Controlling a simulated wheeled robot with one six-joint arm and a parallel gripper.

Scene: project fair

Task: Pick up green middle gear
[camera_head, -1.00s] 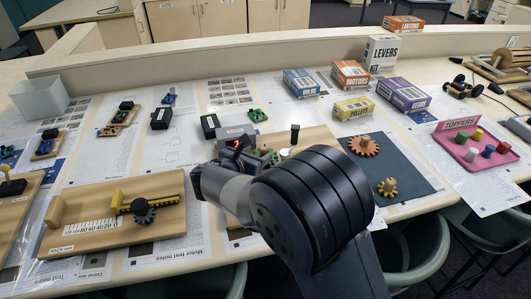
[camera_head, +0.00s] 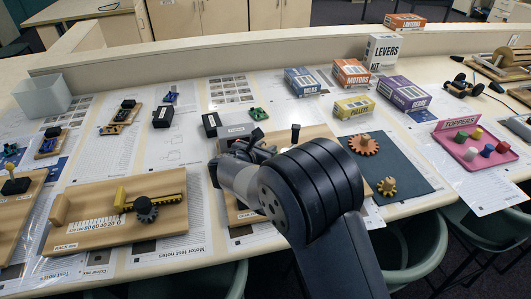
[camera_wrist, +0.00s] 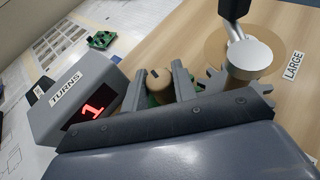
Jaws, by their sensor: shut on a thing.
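The green middle gear (camera_wrist: 153,100) shows in the wrist view as small green parts below a round brown wooden knob (camera_wrist: 158,80). My gripper (camera_wrist: 159,84) has one finger on each side of the knob and is shut on it. Most of the gear is hidden behind my gripper body and fingers. I cannot tell whether it is lifted off the board. In the head view my gripper (camera_head: 256,150) is over the wooden gear board (camera_head: 316,132), and my arm hides the gear.
Close left stands the grey TURNS counter (camera_wrist: 68,100), reading red 1. Close right are a silver hub (camera_wrist: 248,58) with a crank and grey gear teeth. An orange gear (camera_head: 363,145) and a smaller tan gear (camera_head: 387,187) lie on the dark mat (camera_head: 408,168).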

